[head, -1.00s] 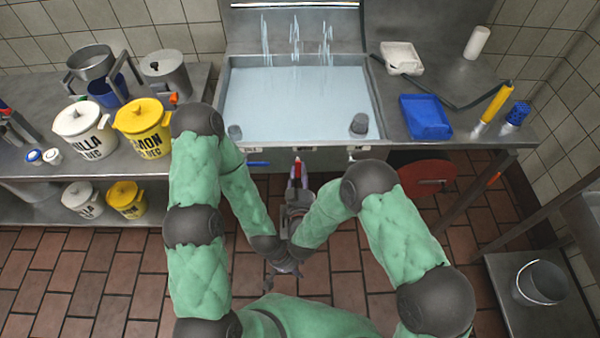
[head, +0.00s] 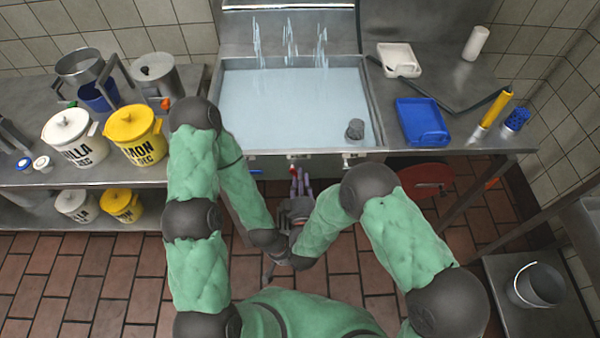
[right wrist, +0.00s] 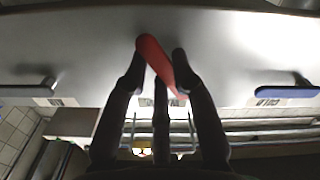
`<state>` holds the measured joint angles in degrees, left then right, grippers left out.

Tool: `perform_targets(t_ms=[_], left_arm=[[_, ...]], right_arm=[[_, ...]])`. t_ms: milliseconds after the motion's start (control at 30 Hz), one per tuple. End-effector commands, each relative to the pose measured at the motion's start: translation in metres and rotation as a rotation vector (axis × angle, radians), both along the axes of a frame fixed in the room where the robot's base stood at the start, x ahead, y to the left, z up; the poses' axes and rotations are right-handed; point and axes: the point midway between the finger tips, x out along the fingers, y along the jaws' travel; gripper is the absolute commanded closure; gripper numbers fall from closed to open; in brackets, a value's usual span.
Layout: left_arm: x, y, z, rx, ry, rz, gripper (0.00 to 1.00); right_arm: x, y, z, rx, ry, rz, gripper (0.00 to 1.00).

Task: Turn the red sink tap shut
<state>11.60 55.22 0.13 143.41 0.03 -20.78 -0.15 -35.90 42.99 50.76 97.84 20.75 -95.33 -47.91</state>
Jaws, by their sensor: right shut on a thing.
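The red sink tap (right wrist: 155,60) is a red lever on the pale front panel under the sink. In the right wrist view it lies slanted between the dark fingers of my right gripper (right wrist: 158,78). My right gripper (head: 299,176) is shut on it, and in the head view only a little red shows by the fingertips. Water streams (head: 290,42) fall into the full sink (head: 374,112). My left gripper (head: 270,268) is low, near my right wrist, mostly hidden by my arms; its fingers cannot be made out.
A blue lever (right wrist: 288,92) and a grey lever (right wrist: 28,91) flank the red one. A blue tray (head: 422,121) lies on the right counter. Yellow (head: 134,130) and white (head: 72,138) tubs stand on the left. A red disc (head: 427,180) is below the right counter.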

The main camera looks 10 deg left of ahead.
Motion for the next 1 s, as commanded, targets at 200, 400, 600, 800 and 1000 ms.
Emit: perform_targets(t_ms=[200,400,600,800,1000], left_arm=[[0.000,0.000,0.003,0.000,0.001,0.000,0.60],[0.000,0.000,0.006,0.000,0.001,0.000,0.60],[0.000,0.000,0.009,0.000,0.001,0.000,0.60],[0.000,0.000,0.013,0.000,0.001,0.000,0.60],[0.000,0.000,0.015,0.000,0.001,0.000,0.60]], right_arm=[[-0.001,-0.005,0.008,-0.192,-0.060,-0.003,1.00],[0.000,-0.008,0.014,-0.374,-0.113,-0.001,1.00],[0.001,-0.010,0.021,-0.556,-0.167,-0.001,1.00],[0.001,-0.011,0.027,-0.719,-0.212,-0.001,1.00],[0.001,-0.011,0.032,-0.847,-0.251,-0.001,1.00]])
